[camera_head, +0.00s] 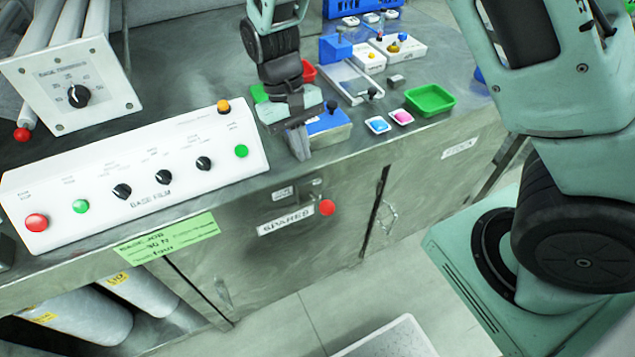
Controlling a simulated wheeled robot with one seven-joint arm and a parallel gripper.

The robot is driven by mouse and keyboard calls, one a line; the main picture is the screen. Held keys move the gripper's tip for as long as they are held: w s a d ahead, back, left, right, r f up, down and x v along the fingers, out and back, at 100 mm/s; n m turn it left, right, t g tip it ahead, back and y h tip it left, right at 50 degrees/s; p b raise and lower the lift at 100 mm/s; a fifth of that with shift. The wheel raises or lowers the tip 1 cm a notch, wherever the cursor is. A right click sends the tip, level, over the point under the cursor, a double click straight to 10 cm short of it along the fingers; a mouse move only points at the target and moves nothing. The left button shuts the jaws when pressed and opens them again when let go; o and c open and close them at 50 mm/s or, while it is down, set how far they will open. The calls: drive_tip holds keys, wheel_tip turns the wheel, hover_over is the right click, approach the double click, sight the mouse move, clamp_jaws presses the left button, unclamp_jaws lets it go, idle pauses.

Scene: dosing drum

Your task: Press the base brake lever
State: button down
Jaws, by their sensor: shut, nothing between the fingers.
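My gripper (299,143) points down over the steel bench, right of the white control panel marked "BASE FILM" (140,179). Its fingers are shut and empty. They are in front of the blue block (330,125) with a black knob; I cannot tell whether they touch it. No lever has a readable brake label. A red ball knob (22,134) shows at the far left below the dial box (75,88). Another red ball knob (327,207) sticks out from the cabinet front beside the "SPARES" label (286,221). I cannot tell which is the base brake lever.
A green tray (430,99), blue and pink small dishes (377,124) and white boxes (402,46) crowd the bench right of my gripper. A green job note (168,238) hangs at the front edge. Film rolls (82,315) lie below. Floor in front shows a white-topped object (390,340).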

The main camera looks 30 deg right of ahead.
approach(318, 201)
wheel_tip(318, 201, down, 3)
drive_tip(key=shift+s+d+f+p, duration=0.15)
drive_tip(key=shift+s+f+p, duration=0.05)
drive_tip(key=shift+s, duration=0.3)
drive_tip(key=shift+s+d+f+p, duration=0.15)
drive_tip(key=shift+s+f+p, duration=0.1)
drive_tip(key=shift+s, duration=0.3)
drive_tip(key=shift+s+d+f+p, duration=0.15)
drive_tip(key=shift+s+f+p, duration=0.05)
drive_tip(key=shift+s, duration=0.3)
drive_tip(key=shift+f, duration=0.1)
